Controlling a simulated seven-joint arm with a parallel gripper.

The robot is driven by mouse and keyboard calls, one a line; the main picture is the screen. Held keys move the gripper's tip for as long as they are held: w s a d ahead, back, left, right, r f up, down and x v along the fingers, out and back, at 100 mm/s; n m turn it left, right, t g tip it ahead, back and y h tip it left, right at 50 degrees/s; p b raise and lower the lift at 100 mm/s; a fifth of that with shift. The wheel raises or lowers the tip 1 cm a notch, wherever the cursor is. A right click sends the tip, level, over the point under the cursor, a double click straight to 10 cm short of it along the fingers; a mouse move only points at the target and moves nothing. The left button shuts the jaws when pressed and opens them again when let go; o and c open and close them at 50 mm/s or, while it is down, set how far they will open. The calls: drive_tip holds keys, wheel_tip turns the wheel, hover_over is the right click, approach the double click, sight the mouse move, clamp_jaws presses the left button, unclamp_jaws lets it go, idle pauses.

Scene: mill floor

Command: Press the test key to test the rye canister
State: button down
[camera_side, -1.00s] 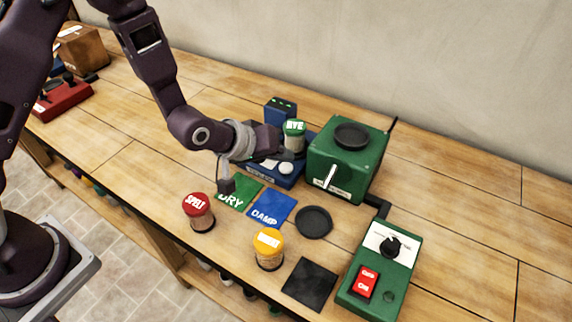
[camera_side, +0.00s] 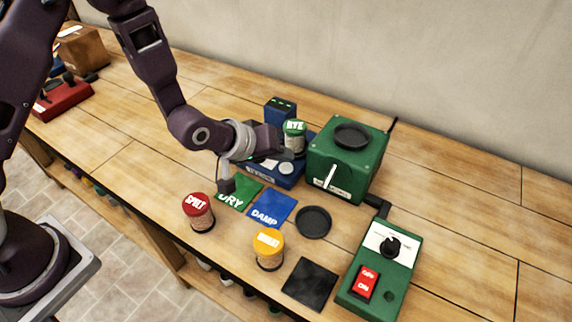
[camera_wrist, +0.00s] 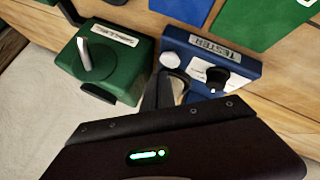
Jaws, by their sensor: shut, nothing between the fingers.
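The blue tester (camera_side: 262,176) stands mid-bench, and its labelled front also shows in the wrist view (camera_wrist: 232,62). The pale round test key (camera_side: 287,168) is on its top beside a black knob (camera_wrist: 216,77); the wrist view shows the key too (camera_wrist: 170,60). The rye canister (camera_side: 294,142), with a green lid, stands upright at the tester's back. My gripper (camera_wrist: 168,78) is shut and empty, low over the tester, its fingertips close by the key. I cannot tell whether they touch it. The canister is not distinguishable in the wrist view.
A green mill (camera_side: 345,165) with a crank stands right of the tester. A small blue box (camera_side: 281,110) with green lights stands behind. The spelt canister (camera_side: 199,212), a yellow-lidded canister (camera_side: 268,250), the DRY mat (camera_side: 240,193) and the DAMP mat (camera_side: 272,210) lie in front.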

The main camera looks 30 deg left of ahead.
sight(283, 169)
drive_tip(key=shift+f, duration=0.1)
idle(0.6)
drive_tip(key=shift+f, duration=0.3)
drive_tip(key=shift+f, duration=0.5)
idle(0.5)
idle(0.3)
drive_tip(key=shift+r, duration=0.9)
drive_tip(key=shift+r, duration=2.5)
